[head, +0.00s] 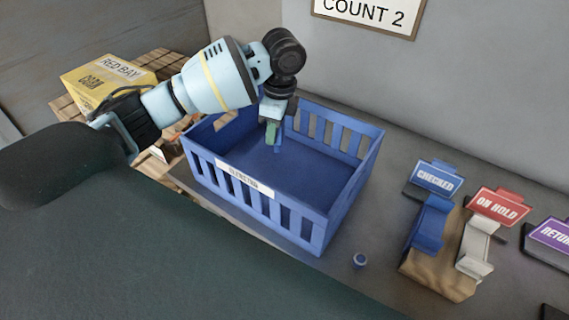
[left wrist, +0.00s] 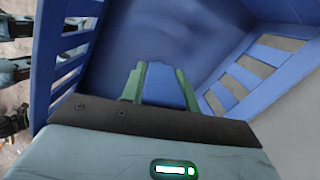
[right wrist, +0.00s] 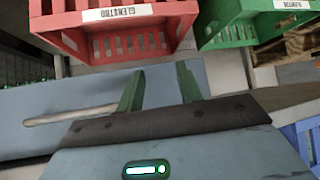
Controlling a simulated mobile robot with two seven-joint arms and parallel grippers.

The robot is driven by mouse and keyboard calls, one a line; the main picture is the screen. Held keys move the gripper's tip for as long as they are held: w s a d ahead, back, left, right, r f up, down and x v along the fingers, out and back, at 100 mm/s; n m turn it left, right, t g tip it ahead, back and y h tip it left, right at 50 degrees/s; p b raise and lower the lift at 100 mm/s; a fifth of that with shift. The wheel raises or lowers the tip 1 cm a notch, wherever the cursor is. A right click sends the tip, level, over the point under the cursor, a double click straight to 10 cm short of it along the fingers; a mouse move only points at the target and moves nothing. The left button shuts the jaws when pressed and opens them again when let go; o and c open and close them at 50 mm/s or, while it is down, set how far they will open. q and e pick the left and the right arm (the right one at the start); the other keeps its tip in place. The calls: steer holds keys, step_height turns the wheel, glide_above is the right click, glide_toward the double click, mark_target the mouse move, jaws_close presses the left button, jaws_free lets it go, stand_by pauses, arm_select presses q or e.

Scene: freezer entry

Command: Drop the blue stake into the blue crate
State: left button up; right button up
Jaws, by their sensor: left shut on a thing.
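The blue crate (head: 318,228) stands on the grey bench with its slatted walls and a white label on the front. My left gripper (head: 272,135) reaches over the crate's back left part, pointing down. In the left wrist view, its green fingers (left wrist: 161,85) are shut on the blue stake (left wrist: 163,84), with the blue crate floor (left wrist: 125,40) below. In the head view only a small blue bit of the stake (head: 278,147) shows under the fingers. My right gripper (right wrist: 158,88) is open and empty in the right wrist view.
A yellow box (head: 105,82) is at left. The right wrist view shows red (right wrist: 108,38) and green (right wrist: 262,24) crates.

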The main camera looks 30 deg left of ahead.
arm_select(q)
steer(key=o, duration=1.2)
steer(key=shift+r, duration=0.1)
steer(key=r, duration=0.5)
steer(key=d+r, duration=0.1)
steer(key=r, duration=0.1)
steer(key=shift+w+r, duration=0.1)
steer(key=shift+r, duration=0.2)
steer(key=shift+f, duration=0.1)
